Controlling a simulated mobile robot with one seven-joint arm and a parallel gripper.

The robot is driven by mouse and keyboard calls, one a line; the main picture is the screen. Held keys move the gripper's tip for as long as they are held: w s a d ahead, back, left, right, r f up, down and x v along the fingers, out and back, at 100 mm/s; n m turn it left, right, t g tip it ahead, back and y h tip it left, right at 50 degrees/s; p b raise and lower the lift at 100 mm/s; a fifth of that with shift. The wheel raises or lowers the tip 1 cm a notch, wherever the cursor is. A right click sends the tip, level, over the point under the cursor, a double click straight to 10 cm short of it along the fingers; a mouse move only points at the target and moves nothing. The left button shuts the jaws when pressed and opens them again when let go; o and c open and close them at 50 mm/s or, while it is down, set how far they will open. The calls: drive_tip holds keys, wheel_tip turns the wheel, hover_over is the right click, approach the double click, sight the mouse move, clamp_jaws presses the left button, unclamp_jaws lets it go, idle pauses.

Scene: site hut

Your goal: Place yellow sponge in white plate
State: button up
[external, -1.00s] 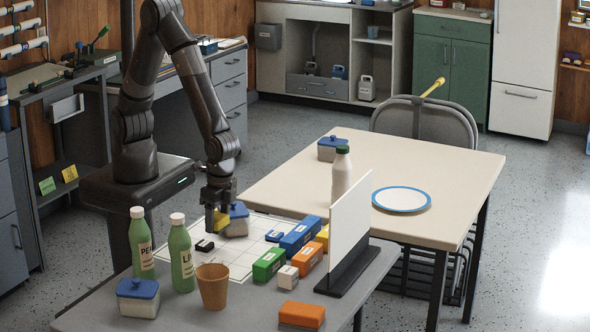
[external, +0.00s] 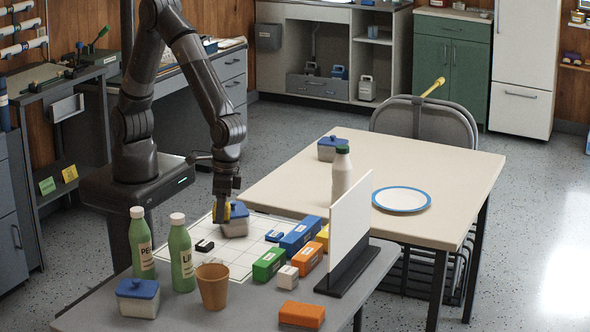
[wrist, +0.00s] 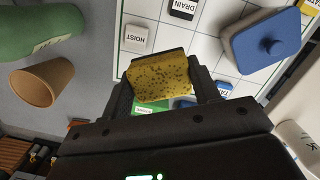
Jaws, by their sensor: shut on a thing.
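The yellow sponge (wrist: 160,77) is held between the two fingers of my gripper (wrist: 168,92), seen in the wrist view. In the external view my gripper (external: 222,211) is above the gridded board, and only a sliver of the sponge (external: 216,212) shows beside a blue-lidded container. The white plate (external: 401,198) with a blue rim lies empty on the cream table at the right, well away from my gripper.
A white bottle (external: 342,179) stands left of the plate. Green bottles (external: 181,253), a brown cup (external: 213,286) and several coloured boxes (external: 269,264) crowd the grey table.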

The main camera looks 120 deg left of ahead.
drive_tip(key=w+a+n, duration=0.4)
drive_tip(key=w+n, duration=0.1)
drive_tip(key=w, duration=0.2)
drive_tip(key=w+a+n, duration=0.4)
drive_tip(key=w+a, duration=0.1)
drive_tip(key=w, duration=0.2)
drive_tip(key=n+t, duration=0.3)
drive_tip(key=n, duration=1.8)
hover_over(408, 203)
drive_tip(key=d, duration=0.2)
drive_tip(key=shift+y, duration=0.3)
drive_tip(key=f, duration=0.5)
drive_tip(key=shift+s+d+f, duration=0.1)
drive_tip(key=shift+s+f, duration=0.25)
drive_tip(key=shift+s, duration=0.05)
drive_tip(key=shift+w+a+f, duration=0.1)
drive_tip(key=shift+a+f, duration=0.25)
drive_tip(key=shift+a, duration=0.2)
drive_tip(key=shift+w+a+f, duration=0.1)
drive_tip(key=shift+a+f, duration=0.2)
drive_tip(key=shift+a, duration=0.2)
drive_tip(key=shift+f, duration=1.9)
drive_tip(key=shift+f, duration=0.15)
drive_tip(key=o, duration=1)
drive_tip(key=shift+o, duration=0.2)
